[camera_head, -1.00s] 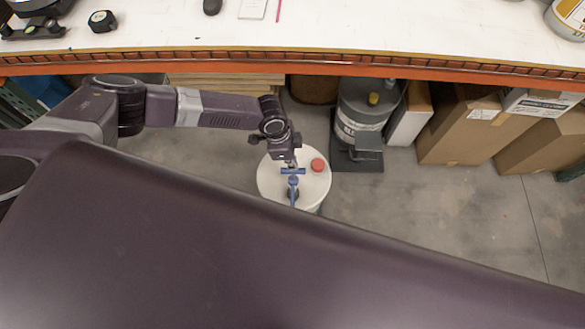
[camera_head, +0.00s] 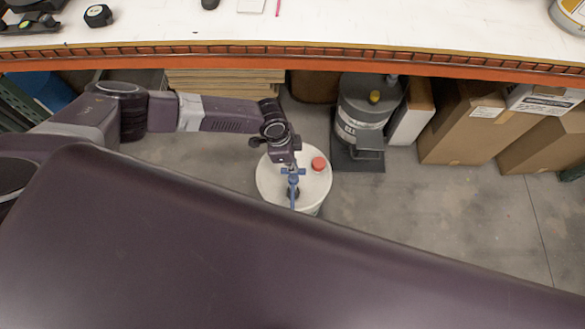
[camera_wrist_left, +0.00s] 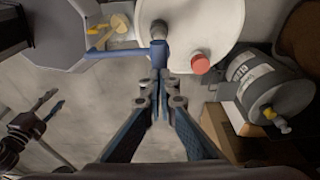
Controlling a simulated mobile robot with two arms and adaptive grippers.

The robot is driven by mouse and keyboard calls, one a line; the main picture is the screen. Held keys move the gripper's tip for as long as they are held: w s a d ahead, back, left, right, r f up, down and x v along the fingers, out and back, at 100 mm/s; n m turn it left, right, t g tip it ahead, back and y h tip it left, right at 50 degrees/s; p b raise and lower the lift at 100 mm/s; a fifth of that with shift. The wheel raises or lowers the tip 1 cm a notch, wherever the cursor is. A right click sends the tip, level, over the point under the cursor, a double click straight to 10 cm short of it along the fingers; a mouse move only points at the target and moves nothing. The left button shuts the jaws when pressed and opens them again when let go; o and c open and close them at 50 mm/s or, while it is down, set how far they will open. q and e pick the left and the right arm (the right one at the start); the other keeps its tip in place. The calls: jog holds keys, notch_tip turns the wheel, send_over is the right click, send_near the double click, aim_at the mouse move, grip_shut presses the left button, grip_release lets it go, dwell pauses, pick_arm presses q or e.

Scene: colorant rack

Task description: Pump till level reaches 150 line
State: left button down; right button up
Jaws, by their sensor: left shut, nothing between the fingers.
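A white round drum (camera_head: 268,187) with a red cap (camera_head: 319,163) stands on the floor. It also shows in the left wrist view (camera_wrist_left: 205,28). A blue pump (camera_head: 293,186) stands upright on its lid; in the left wrist view the blue pump head (camera_wrist_left: 158,52) has a spout pointing left. My left gripper (camera_head: 291,171) is over the pump's top. In the left wrist view its fingers (camera_wrist_left: 160,82) are together and empty, just beside the pump head; contact cannot be told. No 150 line or liquid level is visible.
A grey canister (camera_head: 360,115) with a yellow cap stands behind the drum. Cardboard boxes (camera_head: 465,135) stand to the right under the white bench (camera_head: 300,28). Bare floor lies right of the drum. A dark body part of mine hides the foreground.

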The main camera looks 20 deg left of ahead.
pick_arm(q)
jog(key=shift+a+b+x, duration=0.2)
jog(key=shift+b+x, duration=0.5)
jog(key=shift+x, duration=0.3)
jog(key=shift+a+b+x, duration=0.2)
jog(key=shift+b+x, duration=0.5)
jog(key=shift+x, duration=0.25)
jog(key=p+v, duration=0.3)
jog(key=d+p+v, duration=0.1)
jog(key=p+v, duration=0.3)
jog(key=shift+d+r, duration=0.15)
jog(key=shift+r, duration=0.1)
jog(key=shift+w+f, duration=0.1)
jog(key=shift+f, duration=0.05)
jog(key=shift+a+b+x, duration=0.25)
jog(key=shift+b+x, duration=0.75)
jog(key=shift+x, duration=0.15)
jog(key=shift+a+b+x, duration=0.2)
jog(key=shift+b+x, duration=0.75)
jog(key=shift+x, duration=0.15)
jog(key=shift+a+b+x, duration=0.25)
jog(key=shift+b+x, duration=0.75)
jog(key=shift+x, duration=0.15)
jog(key=p+v, duration=0.3)
jog(key=d+p+v, duration=0.1)
jog(key=p+v, duration=0.2)
jog(key=shift+d+r+p, duration=0.2)
jog(key=shift+r+p, duration=0.15)
jog(key=shift+r, duration=0.2)
jog(key=shift+f, duration=0.1)
